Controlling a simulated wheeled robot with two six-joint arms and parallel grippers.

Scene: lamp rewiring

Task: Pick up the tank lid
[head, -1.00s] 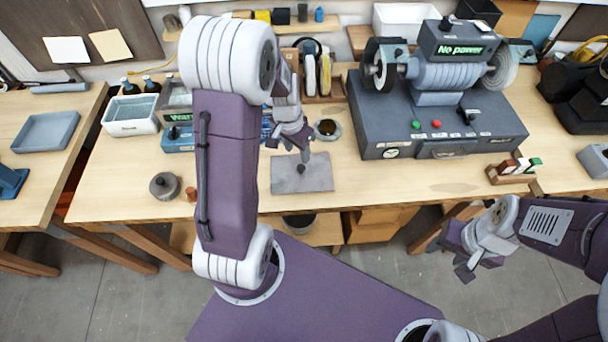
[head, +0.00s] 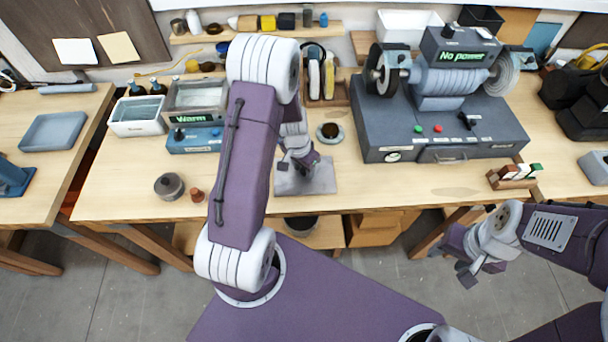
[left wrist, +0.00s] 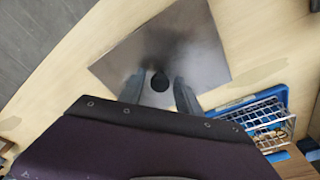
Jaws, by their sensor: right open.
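The tank lid, a flat grey square plate (head: 326,180), lies on the bench. In the left wrist view the lid (left wrist: 205,45) has a small dark round knob (left wrist: 160,82) on it. My left gripper (head: 303,176) is over the lid, pointing down. In the left wrist view the left gripper's two fingers (left wrist: 159,92) are apart, with the knob showing between them; I cannot tell how close they are to it. My right gripper (head: 466,272) is open and empty, in front of the bench at the right. The tank (head: 196,97) with the "Warm" display is open on top.
A small dish (head: 330,132) stands behind the lid. The grinder machine (head: 440,130) reading "No power" is to the right. A round grey pot (head: 168,186) is at the front left.

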